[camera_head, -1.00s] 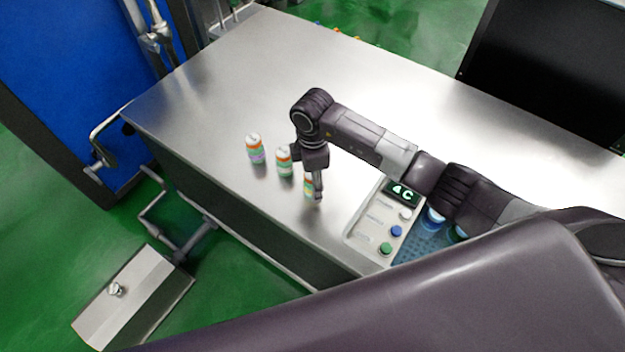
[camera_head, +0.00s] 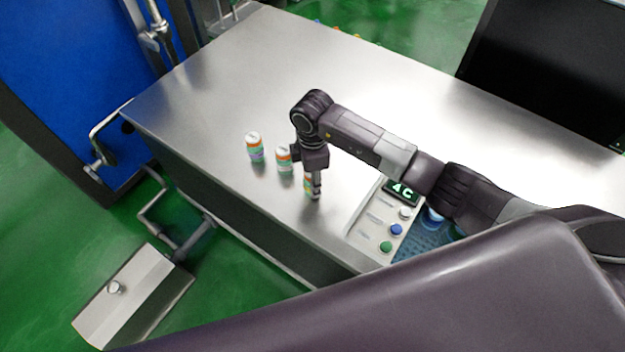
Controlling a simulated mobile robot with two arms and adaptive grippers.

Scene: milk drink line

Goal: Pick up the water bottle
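Two small bottles with white tops and orange and green bands stand upright on the metal table, a left one (camera_head: 255,147) and a middle one (camera_head: 284,160). A third similar bottle (camera_head: 308,187) is to their right, partly hidden by my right gripper (camera_head: 316,186). The gripper points down over this bottle, with a finger in front of its right side. I cannot tell whether the fingers are closed on it, or which bottle holds water. My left gripper is not in view.
A control box (camera_head: 376,227) with a "4C" display and coloured buttons stands right of the bottles. A blue perforated tray (camera_head: 424,243) is beside it, partly under my arm. A black monitor (camera_head: 550,70) is at the back right. The metal table (camera_head: 250,60) is clear behind the bottles.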

